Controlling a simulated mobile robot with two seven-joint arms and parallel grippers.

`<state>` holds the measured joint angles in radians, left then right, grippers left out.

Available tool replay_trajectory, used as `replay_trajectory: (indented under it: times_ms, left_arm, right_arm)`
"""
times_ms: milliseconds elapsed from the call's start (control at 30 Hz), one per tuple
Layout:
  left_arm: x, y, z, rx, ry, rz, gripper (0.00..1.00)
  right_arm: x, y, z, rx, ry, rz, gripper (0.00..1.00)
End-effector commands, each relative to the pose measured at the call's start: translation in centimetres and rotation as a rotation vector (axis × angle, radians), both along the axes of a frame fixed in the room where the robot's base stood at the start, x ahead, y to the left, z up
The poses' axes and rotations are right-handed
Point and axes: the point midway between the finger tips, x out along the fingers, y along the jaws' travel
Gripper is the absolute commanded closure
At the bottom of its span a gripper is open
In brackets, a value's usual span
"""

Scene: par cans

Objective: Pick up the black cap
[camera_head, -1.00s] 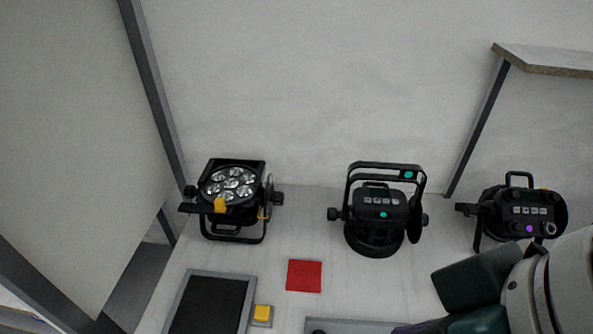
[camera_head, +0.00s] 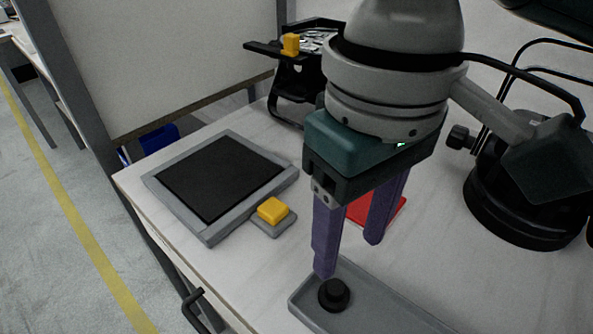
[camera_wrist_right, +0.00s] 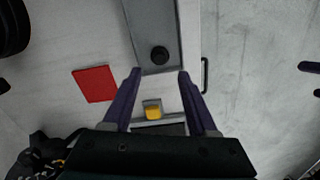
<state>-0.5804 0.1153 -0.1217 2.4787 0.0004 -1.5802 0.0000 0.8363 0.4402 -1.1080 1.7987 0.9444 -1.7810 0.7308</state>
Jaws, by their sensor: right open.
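The black cap (camera_head: 334,294) is a small round stepped piece at the near left end of a shallow grey tray (camera_head: 385,310). In the right wrist view the cap (camera_wrist_right: 160,54) lies in the tray, beyond the fingertips. My right gripper (camera_head: 350,258) is open and empty, with purple fingers pointing down above the table. One fingertip appears just above and behind the cap in the head view. In the right wrist view my right gripper (camera_wrist_right: 160,72) has its fingers spread, with the cap lined up between them.
A black pad in a grey frame (camera_head: 155,183) lies at the left. Beside it is a yellow block on a grey base (camera_head: 273,211). A red square (camera_head: 396,212) lies behind my fingers. Black par cans (camera_head: 525,205) stand at the back and right. A handle (camera_head: 194,308) sits at the table's front edge.

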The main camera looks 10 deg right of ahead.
Motion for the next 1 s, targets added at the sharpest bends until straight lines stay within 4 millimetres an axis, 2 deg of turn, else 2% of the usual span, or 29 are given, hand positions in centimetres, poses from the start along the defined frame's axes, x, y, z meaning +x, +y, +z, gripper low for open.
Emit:
replay_trajectory:
  times_ms: [200,367,700,1000]
  left_arm:
    - [0.1,0.2,-1.1,0.007,-0.003,-0.002,0.0]
    - [0.1,0.3,-1.4,0.011,-0.004,-0.004,0.0]
    - [0.1,0.3,-2.9,0.01,-0.004,-0.004,0.0]
    - [0.1,0.2,-2.9,0.005,-0.004,0.0,0.0]
  right_arm:
    - [0.0,-0.1,-3.4,-0.005,0.003,-0.002,0.42]
    - [0.0,-0.1,-4.8,-0.004,0.003,-0.002,0.42]
    - [0.4,-0.1,-9.5,-0.004,0.0,0.0,0.42]
    - [0.4,-0.1,-9.7,-0.003,0.0,0.001,0.43]
